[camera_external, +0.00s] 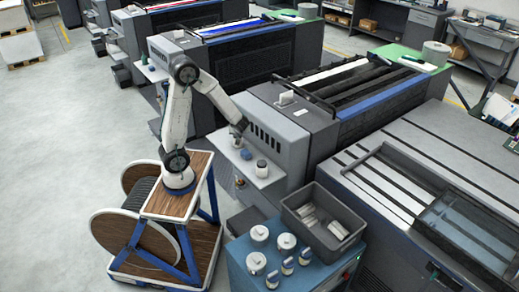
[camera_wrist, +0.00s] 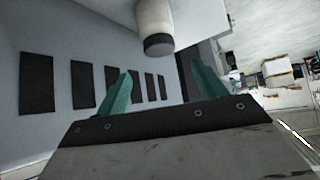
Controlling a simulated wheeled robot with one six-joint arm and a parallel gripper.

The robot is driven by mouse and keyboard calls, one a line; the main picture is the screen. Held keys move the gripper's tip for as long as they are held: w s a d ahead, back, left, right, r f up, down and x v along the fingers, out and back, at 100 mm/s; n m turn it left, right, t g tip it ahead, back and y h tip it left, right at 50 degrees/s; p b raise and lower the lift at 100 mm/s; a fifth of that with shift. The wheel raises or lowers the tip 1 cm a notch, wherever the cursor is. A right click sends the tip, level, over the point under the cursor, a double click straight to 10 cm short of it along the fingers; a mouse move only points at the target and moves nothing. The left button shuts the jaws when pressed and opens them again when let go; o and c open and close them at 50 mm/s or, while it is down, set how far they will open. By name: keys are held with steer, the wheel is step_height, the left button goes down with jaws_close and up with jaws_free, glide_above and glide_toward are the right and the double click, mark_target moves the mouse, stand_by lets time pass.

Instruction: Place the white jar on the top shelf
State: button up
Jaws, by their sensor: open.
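A white jar (camera_external: 262,168) with a dark band near its top stands on the light ledge (camera_external: 254,182) at the near end of the grey press. In the wrist view the picture is turned over, and the white jar (camera_wrist: 155,18) shows at the top, beyond the fingertips and between their lines. My gripper (camera_wrist: 163,78) is open and empty, with its two teal fingers apart. In the external view my gripper (camera_external: 239,138) is above the back of the ledge, behind the jar and apart from it. I cannot tell which surface is the top shelf.
The vented grey press (camera_external: 280,135) rises right behind the ledge. A blue cabinet (camera_external: 237,267) in front carries several white containers and a grey bin (camera_external: 345,212). Open floor lies to the left.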

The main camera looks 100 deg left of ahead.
steer(key=w+d+r+m+t+h, duration=0.1)
steer(key=w+d+r+m+t, duration=0.3)
steer(key=w, duration=0.4)
steer(key=w+d+r+m+t+h, duration=0.1)
steer(key=w+d+r+m+t, duration=0.1)
steer(key=w+d+r+t, duration=0.45)
steer(key=w+d+r+m+t+h, duration=0.1)
steer(key=w+d+r+m+h, duration=0.2)
steer(key=d, duration=0.5)
steer(key=d+r+m+t+h, duration=0.1)
steer(key=d+m+h, duration=0.25)
steer(key=d, duration=0.45)
steer(key=s+d+r+m+g+h, duration=0.1)
steer(key=s+d+m+g+h, duration=0.25)
steer(key=s+d+m, duration=0.45)
steer(key=s+d+g+y, duration=0.1)
steer(key=s+g, duration=0.1)
steer(key=s, duration=0.5)
steer(key=s+m+g+y, duration=0.1)
steer(key=s+g+y, duration=0.1)
steer(key=s, duration=0.6)
steer(key=shift+d+r+g, duration=0.25)
steer(key=shift+d+g, duration=0.15)
steer(key=shift+g, duration=0.1)
